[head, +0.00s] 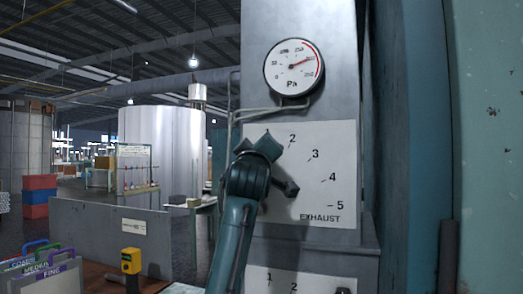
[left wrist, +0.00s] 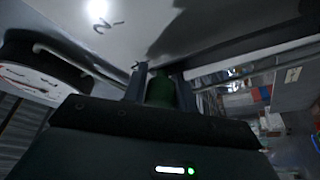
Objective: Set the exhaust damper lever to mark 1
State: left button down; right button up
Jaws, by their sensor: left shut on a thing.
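The white exhaust damper panel (head: 325,172) stands on a grey cabinet in the head view. Its numbers 2, 3, 4 and 5 show; the place of mark 1 is hidden behind my arm. A dark part of the damper lever (head: 285,187) shows right of my wrist. My left gripper (head: 262,150) is in front of the panel's upper left, left of number 2. In the left wrist view its fingers (left wrist: 161,82) are shut around the lever's dark green handle (left wrist: 162,92). My right gripper is not in view.
A round Pa gauge (head: 294,67) is above the panel, its needle toward the red arc. A pipe runs beneath the gauge. A second numbered panel (head: 300,278) is below. A yellow box (head: 131,261) stands at lower left, and a teal upright (head: 490,150) at right.

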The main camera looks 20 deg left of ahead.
pick_arm(q)
jog(key=shift+a+f, duration=0.15)
jog(key=shift+a, duration=0.05)
jog(key=c, duration=1.1)
grip_release()
jog(key=shift+a, duration=0.15)
jog(key=shift+c, duration=0.2)
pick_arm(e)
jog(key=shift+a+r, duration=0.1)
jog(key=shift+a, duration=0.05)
pick_arm(q)
jog(key=shift+s+d, duration=0.1)
jog(key=shift+d, duration=0.1)
jog(key=shift+s, duration=0.2)
jog(key=b+v, duration=0.4)
jog(key=v, duration=0.8)
jog(key=shift+s, duration=0.25)
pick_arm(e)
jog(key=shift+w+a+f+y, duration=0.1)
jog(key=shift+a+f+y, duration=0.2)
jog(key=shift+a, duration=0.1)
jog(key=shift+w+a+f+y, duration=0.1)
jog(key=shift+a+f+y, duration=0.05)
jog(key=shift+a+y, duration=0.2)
pick_arm(q)
jog(key=shift+d+f, duration=0.1)
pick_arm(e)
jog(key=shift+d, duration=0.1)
